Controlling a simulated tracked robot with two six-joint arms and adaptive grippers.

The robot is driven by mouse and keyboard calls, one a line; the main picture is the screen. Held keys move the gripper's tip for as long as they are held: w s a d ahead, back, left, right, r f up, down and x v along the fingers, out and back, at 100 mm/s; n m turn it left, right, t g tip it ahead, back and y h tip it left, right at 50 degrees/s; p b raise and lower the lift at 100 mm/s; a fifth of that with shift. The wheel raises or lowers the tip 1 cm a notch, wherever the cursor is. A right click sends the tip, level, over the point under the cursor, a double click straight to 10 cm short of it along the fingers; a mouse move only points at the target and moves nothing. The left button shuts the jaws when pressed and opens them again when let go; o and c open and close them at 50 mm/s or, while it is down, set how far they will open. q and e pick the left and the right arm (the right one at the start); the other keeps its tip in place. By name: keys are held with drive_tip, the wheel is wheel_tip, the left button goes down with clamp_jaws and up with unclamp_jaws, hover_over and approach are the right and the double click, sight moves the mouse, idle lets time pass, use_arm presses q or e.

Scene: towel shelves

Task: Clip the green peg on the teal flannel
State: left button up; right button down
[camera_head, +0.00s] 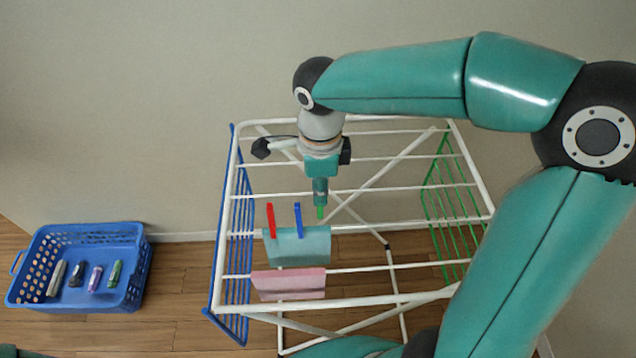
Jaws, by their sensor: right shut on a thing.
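The teal flannel (303,249) hangs over a white bar of the drying rack. A red peg (270,220) and a blue peg (298,219) stand upright on its top edge, toward the left and middle. My right gripper (320,198) points down above the flannel's right end and is shut on the green peg (320,213). Only the peg's lower tip shows below the fingers. The tip appears just above the flannel's top edge; I cannot tell whether they touch. My left gripper is out of view.
A pink flannel (288,284) hangs on a nearer bar of the white rack (380,303). The rack has blue and green side grids. A blue basket (133,232) with several objects in it, probably pegs, stands on the wooden floor at left. A bare wall is behind.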

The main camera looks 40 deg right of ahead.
drive_tip(key=b, duration=0.3)
hover_over(320, 228)
drive_tip(key=shift+f, duration=2.25)
drive_tip(key=shift+f+b, duration=0.6)
drive_tip(key=shift+f, duration=0.05)
drive_tip(key=shift+f+b, duration=1.5)
drive_tip(key=shift+b, duration=0.05)
drive_tip(key=c, duration=1)
unclamp_jaws()
drive_tip(key=shift+o, duration=1.5)
